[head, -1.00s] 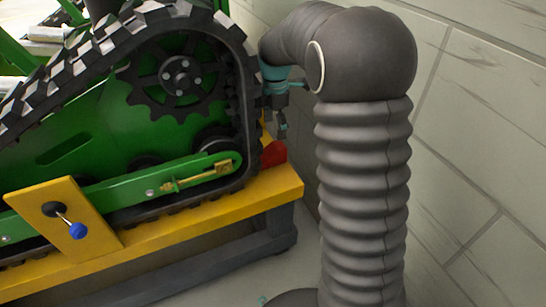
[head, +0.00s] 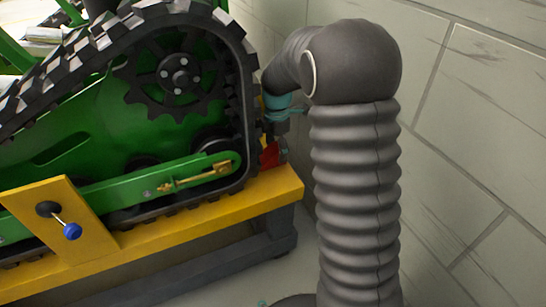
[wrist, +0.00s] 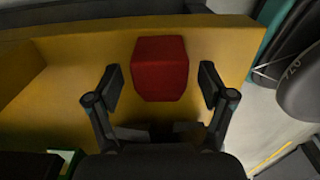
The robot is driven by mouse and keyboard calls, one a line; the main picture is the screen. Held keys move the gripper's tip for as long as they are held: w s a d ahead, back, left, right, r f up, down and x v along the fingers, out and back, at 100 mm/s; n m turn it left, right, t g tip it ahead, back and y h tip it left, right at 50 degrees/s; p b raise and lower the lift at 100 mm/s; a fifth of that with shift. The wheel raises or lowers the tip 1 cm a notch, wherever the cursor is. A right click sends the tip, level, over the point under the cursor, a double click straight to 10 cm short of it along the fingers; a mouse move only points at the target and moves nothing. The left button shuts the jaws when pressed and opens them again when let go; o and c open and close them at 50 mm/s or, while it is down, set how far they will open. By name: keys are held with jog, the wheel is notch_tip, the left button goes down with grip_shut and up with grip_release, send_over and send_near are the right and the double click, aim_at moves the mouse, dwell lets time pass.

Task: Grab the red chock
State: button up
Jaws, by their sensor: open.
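The red chock (head: 270,154) sits on the end of the yellow beam (head: 200,216), beside the black track. In the wrist view the red chock (wrist: 160,68) lies on the yellow surface, between and a little beyond my gripper's fingers. My gripper (wrist: 160,88) is open, with one finger on each side of the chock and a visible gap to both. In the head view my gripper (head: 276,136) is over the chock and partly covers it.
The black track (head: 250,110) of the green carrier (head: 90,130) stands close to the left of the chock. A blue-knobbed lever (head: 72,231) sticks out of a yellow plate at the front left. A pale block wall (head: 470,150) is on the right.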

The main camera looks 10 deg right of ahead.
jog(key=c, duration=1.5)
jog(key=shift+r, duration=0.15)
